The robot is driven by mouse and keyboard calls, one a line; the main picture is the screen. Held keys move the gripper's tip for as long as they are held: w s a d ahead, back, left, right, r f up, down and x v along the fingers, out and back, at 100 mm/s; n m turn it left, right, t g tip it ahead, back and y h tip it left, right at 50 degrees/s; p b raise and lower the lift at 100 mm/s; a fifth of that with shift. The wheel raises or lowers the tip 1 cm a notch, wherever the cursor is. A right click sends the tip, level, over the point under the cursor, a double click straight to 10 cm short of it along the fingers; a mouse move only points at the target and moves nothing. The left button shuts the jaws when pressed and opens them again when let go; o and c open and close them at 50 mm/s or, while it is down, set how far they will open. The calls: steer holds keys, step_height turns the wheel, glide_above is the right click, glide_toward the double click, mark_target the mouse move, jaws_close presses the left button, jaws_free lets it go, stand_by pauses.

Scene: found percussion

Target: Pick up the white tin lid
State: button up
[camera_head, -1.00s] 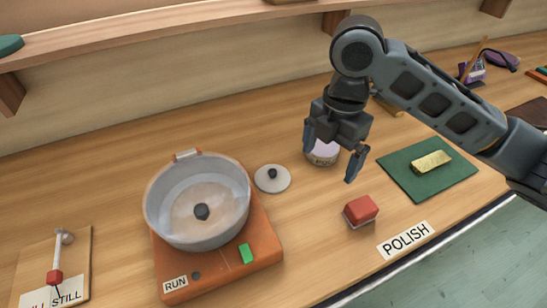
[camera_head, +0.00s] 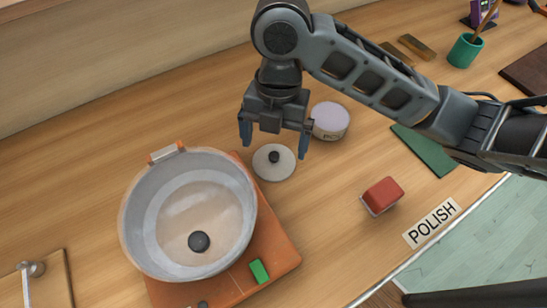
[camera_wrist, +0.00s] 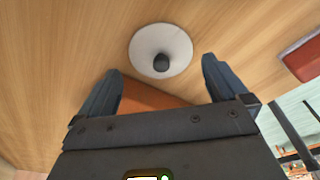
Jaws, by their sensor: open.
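The white tin lid (camera_head: 274,162) is a round white disc with a black knob. It lies flat on the wooden bench, just right of the orange base with the pot. My gripper (camera_head: 274,146) is open and empty, fingers pointing down, and in the head view it appears just above and behind the lid. In the wrist view the lid (camera_wrist: 161,51) shows whole beyond the fingertips, near the middle of the gap between my open gripper's fingers (camera_wrist: 162,72). The gripper is not touching the lid.
A large grey pot (camera_head: 190,215) stands on an orange base (camera_head: 278,235) with a green button, close left of the lid. A round tin (camera_head: 330,121) stands right of the gripper. A red block (camera_head: 382,195) lies further right, by a POLISH label (camera_head: 432,223). A green mat (camera_head: 425,150) is partly hidden by my arm.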

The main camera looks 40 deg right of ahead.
mark_target(274, 154)
steer(key=f, duration=0.3)
steer(key=shift+s+a+f+b, duration=0.2)
steer(key=shift+a+b, duration=0.05)
steer(key=shift+b, duration=0.15)
steer(key=c, duration=0.7)
